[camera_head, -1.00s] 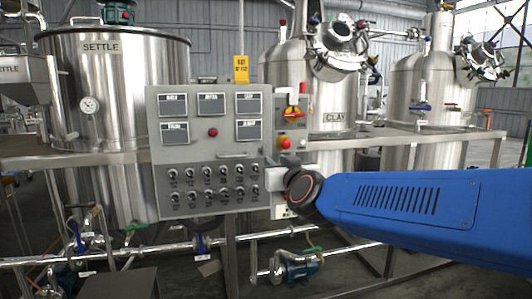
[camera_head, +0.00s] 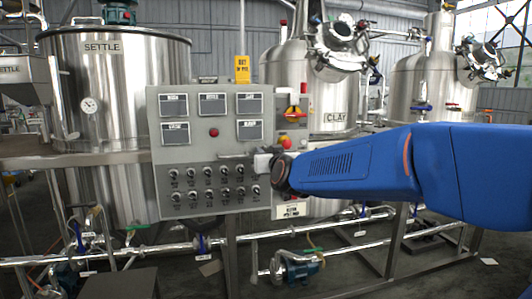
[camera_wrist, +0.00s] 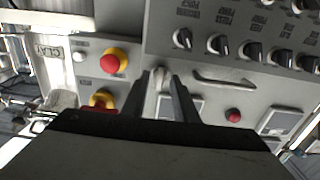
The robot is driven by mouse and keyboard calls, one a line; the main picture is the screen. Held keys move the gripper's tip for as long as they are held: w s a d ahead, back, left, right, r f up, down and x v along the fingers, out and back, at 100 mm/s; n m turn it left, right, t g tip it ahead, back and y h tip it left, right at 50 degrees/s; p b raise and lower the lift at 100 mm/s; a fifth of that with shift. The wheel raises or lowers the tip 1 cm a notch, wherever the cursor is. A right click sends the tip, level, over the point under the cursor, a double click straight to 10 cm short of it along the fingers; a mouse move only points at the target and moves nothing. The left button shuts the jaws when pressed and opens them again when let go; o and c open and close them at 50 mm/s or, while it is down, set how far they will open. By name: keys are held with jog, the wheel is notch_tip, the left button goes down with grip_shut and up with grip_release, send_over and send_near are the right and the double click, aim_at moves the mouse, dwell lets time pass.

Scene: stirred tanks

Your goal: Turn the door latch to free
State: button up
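The door latch (camera_wrist: 161,80) shows in the wrist view as a small pale handle on the grey control cabinet (camera_wrist: 205,75). My gripper (camera_wrist: 162,86) has its two dark fingers apart, one on each side of the latch. I cannot tell whether they touch it. In the head view my gripper (camera_head: 258,163) is at the right edge of the cabinet (camera_head: 154,150), and its body and arm hide the latch there.
A red stop button (camera_wrist: 115,62) and a red-yellow rotary switch (camera_wrist: 103,100) are on the left. Pipes and a pump (camera_head: 297,267) stand below the cabinet.

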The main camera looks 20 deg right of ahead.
jog(key=shift+w, duration=0.2)
grip_shut()
jog(key=shift+m, duration=0.4)
jog(key=m, duration=1.7)
jog(key=shift+d+f, duration=0.15)
jog(key=shift+d, duration=0.05)
